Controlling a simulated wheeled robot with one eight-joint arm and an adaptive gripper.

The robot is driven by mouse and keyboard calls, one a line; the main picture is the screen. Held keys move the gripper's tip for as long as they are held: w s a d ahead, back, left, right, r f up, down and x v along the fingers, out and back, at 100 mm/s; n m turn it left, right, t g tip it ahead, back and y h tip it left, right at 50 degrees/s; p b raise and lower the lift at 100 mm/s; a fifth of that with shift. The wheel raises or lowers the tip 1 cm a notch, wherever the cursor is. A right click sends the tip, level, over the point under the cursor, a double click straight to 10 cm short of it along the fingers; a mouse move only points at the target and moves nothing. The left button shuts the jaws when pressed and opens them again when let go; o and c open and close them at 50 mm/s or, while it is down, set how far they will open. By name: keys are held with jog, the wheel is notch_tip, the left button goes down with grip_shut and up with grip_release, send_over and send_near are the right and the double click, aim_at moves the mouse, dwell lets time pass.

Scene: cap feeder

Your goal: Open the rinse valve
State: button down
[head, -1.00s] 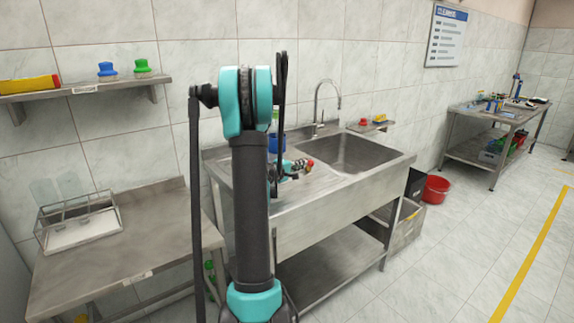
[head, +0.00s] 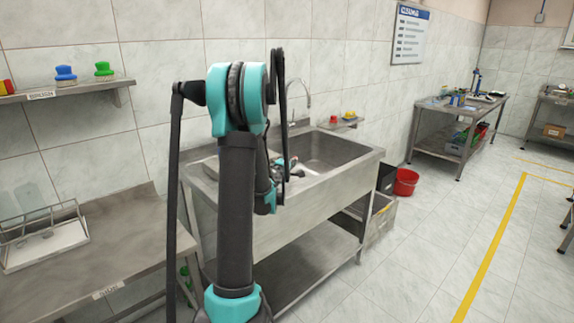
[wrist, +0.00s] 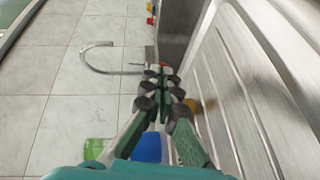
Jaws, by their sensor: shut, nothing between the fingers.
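I cannot clearly make out the rinse valve in the head view. The gooseneck tap (head: 300,100) stands at the back of the steel sink (head: 335,150). In the wrist view the tap's curved spout (wrist: 95,62) lies beyond my fingertips, and its base is partly hidden by them. A small red part (wrist: 170,78) shows just past the fingertips; I cannot tell if it belongs to the valve. My gripper (wrist: 162,78) is shut and empty beside the ribbed drainboard (wrist: 260,80). In the head view my gripper (head: 286,165) is low over the sink's left side, partly hidden by my arm.
A small wall shelf (head: 340,124) holds red and yellow items right of the tap. A steel table (head: 130,240) with a wire rack (head: 45,238) stands left. A red bucket (head: 405,182) is right of the sink. Floor (head: 430,245) at the front right is clear.

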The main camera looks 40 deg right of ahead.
jog(key=shift+s+d, duration=0.15)
jog(key=shift+d, duration=1.05)
